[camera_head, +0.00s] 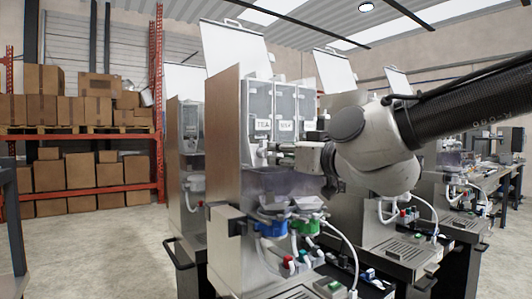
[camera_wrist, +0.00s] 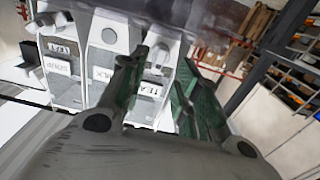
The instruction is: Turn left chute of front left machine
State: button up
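The front left machine (camera_head: 225,130) has a wooden side panel and clear canisters above. Its left chute, under the canister (camera_head: 258,105) with a label that seems to read TEA, is partly hidden by my gripper. My gripper (camera_head: 272,152) is at the chute's height, at the front of the machine, coming from the right. In the wrist view, the green-padded fingers of my gripper (camera_wrist: 162,62) stand apart. A pale chute part (camera_wrist: 158,60) shows between or behind the fingertips; I cannot tell whether they touch it.
Blue and green funnels (camera_head: 272,228) with hoses sit below the chutes. More machines stand behind, one on the left (camera_head: 186,125) and others to the right. A red shelf rack (camera_head: 157,100) with boxes (camera_head: 45,80) stands at the back left. The floor (camera_head: 110,240) at left is clear.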

aim_at(265, 149)
jog(key=x, duration=0.6)
jog(key=shift+w+a, duration=0.1)
jog(key=c, duration=0.7)
